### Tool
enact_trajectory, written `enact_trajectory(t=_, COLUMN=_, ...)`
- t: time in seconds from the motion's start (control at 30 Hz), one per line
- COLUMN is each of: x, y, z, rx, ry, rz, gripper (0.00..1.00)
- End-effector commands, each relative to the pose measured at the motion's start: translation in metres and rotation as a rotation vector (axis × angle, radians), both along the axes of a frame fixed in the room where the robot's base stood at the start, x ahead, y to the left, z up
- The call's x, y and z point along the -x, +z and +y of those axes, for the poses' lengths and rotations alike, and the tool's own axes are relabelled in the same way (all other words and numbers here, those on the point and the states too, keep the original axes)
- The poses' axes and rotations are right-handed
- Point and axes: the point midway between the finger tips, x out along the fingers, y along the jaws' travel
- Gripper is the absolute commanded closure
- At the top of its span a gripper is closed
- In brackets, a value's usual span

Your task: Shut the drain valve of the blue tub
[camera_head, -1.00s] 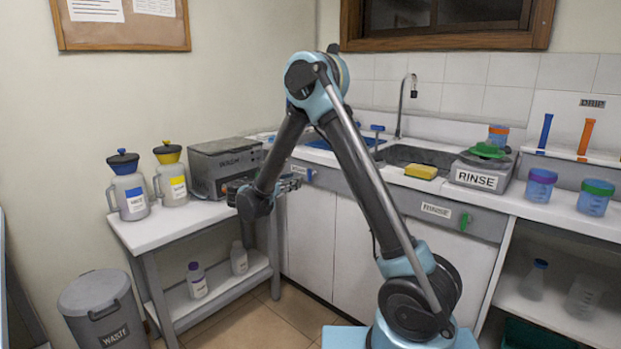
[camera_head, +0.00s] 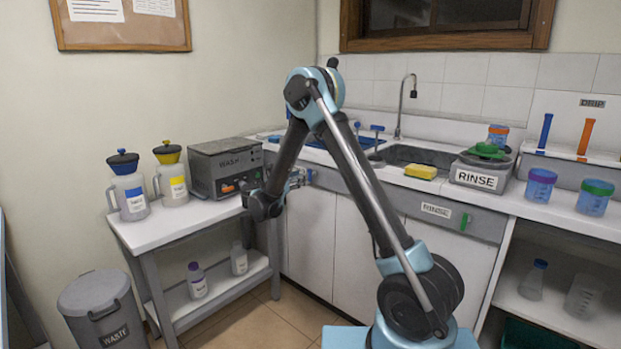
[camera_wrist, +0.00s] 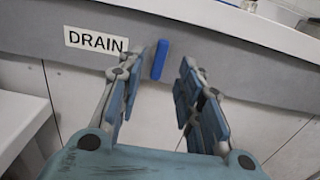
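The drain valve's blue handle (camera_wrist: 159,60) stands nearly upright in the wrist view, on the grey front panel just right of the white DRAIN label (camera_wrist: 96,40). My gripper (camera_wrist: 158,82) is open and empty. Its two fingers point at the panel, with the handle between and just beyond the fingertips, apart from both. In the head view my gripper (camera_head: 296,178) is at the counter's front panel, left of the sink cabinets, and the handle there is largely hidden by it. The blue tub (camera_head: 366,142) is set in the counter behind my arm, which hides part of it.
The RINSE panel label (camera_head: 436,210) and a green handle (camera_head: 465,222) are farther right. A grey waste bin (camera_head: 98,305) stands at front left.

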Motion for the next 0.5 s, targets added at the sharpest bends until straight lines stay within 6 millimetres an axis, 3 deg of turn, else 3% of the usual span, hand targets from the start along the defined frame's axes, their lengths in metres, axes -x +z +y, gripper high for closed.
enact_trajectory(t=0.3, x=-0.041, y=0.000, z=-0.033, rx=0.000, ry=-0.002, rz=0.000, gripper=0.67)
enact_trajectory(t=0.5, x=-0.054, y=0.000, z=-0.042, rx=0.000, ry=-0.001, rz=0.000, gripper=0.67)
